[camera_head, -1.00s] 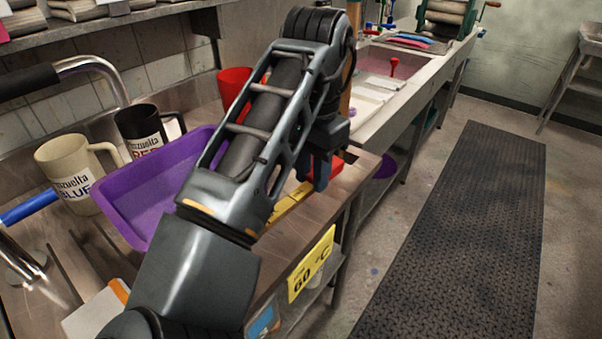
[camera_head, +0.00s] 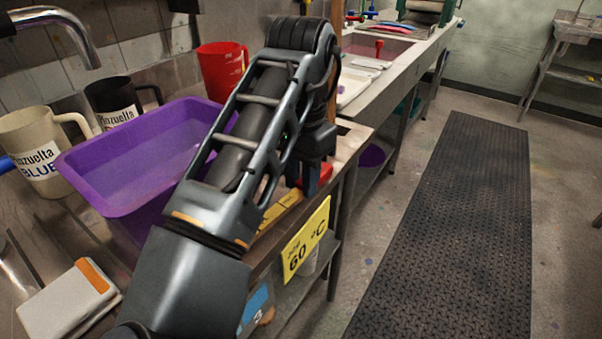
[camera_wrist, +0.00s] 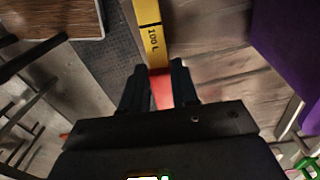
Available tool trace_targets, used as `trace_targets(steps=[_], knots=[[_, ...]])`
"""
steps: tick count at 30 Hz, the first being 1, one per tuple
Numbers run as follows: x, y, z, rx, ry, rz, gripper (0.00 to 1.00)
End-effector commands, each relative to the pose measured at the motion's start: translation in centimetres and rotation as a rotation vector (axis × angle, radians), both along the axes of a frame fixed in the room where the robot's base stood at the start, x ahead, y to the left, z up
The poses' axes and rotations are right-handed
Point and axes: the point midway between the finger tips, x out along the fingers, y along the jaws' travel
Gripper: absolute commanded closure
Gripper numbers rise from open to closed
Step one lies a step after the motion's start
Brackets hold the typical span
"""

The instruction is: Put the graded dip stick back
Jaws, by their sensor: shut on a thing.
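The graded dip stick (camera_head: 283,207) is yellow with black marks and a red end. In the wrist view the yellow dip stick (camera_wrist: 148,32) reads "100 L" and runs away from my gripper (camera_wrist: 159,82). My gripper is shut on its red part, which shows between the fingers. In the head view my gripper (camera_head: 312,178) is at the bench's right edge, and the arm hides part of the stick. Whether the stick touches the bench cannot be told.
A purple tub (camera_head: 125,175) stands left of my arm. The floor mat (camera_head: 450,220) is clear.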

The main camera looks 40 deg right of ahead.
Motion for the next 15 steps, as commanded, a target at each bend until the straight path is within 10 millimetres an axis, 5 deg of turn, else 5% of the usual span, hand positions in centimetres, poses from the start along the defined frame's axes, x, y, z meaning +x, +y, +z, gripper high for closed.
trace_targets(steps=[11,12,15], knots=[[0.01,0.02,-0.68,0.0,0.0,0.0,1.0],[0.01,0.02,-0.68,0.0,0.0,0.0,0.7],[0.01,0.02,-0.68,0.0,0.0,0.0,0.6]])
